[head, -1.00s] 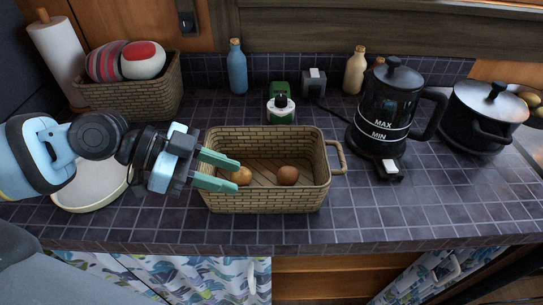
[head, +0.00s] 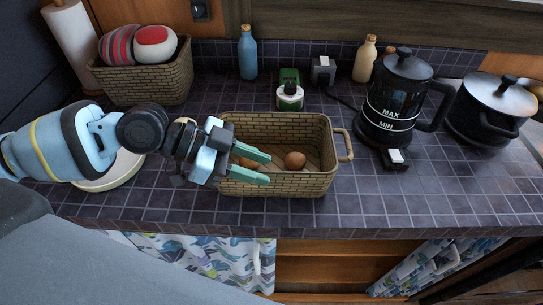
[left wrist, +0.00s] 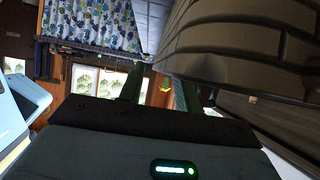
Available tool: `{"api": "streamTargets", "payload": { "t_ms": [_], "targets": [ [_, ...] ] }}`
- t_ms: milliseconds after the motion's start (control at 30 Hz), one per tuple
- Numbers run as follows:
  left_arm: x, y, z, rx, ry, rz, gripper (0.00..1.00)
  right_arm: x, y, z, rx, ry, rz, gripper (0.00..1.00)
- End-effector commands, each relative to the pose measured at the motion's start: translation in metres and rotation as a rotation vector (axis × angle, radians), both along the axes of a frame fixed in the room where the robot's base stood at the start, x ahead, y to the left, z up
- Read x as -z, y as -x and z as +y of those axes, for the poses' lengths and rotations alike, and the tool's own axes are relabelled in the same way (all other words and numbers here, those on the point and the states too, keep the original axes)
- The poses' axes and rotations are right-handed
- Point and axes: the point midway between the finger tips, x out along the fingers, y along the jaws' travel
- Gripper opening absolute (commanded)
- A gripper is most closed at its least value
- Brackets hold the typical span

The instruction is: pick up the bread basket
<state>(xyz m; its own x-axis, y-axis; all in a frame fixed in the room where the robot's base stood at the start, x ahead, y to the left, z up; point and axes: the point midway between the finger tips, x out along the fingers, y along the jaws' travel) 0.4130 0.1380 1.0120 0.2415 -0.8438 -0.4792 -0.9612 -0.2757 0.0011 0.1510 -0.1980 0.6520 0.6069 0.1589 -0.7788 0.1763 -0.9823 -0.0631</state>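The bread basket (head: 283,185) is a tan woven rectangular basket on the dark tiled counter, with a loop handle (head: 344,146) on its right end. Brown rolls (head: 295,160) lie inside. My left gripper (head: 268,167) is at the basket's left end, its two green fingers apart and pointing right. In the head view they overlap the left part of the basket; I cannot tell whether they touch it. The basket's left handle is hidden behind the gripper. In the left wrist view a large woven surface (left wrist: 240,40), likely the basket, fills the upper right. My right gripper is not in view.
A second basket with striped and red-white items (head: 150,78) stands at back left, near a paper roll. A white plate (head: 112,172) lies under my left arm. A black kettle (head: 397,100) and pot (head: 492,108) stand right. Bottles line the back.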

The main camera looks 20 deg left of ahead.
Motion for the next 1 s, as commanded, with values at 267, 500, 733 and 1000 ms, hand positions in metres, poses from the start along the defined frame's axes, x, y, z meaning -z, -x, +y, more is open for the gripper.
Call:
{"api": "streamTargets", "payload": {
  "t_ms": [267,500,733,1000],
  "targets": [
    [0.012,-0.006,-0.026,-0.002,0.002,-0.004,0.34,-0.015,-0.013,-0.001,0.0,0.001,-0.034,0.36],
    [0.016,-0.006,-0.028,-0.003,0.0,-0.001,0.34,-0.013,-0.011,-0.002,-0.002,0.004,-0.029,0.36],
    [0.016,-0.006,-0.028,-0.002,0.0,-0.001,0.11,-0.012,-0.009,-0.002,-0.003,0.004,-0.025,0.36],
    [0.016,-0.006,-0.028,-0.002,0.0,0.0,0.0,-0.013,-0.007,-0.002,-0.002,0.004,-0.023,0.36]
  ]
}}
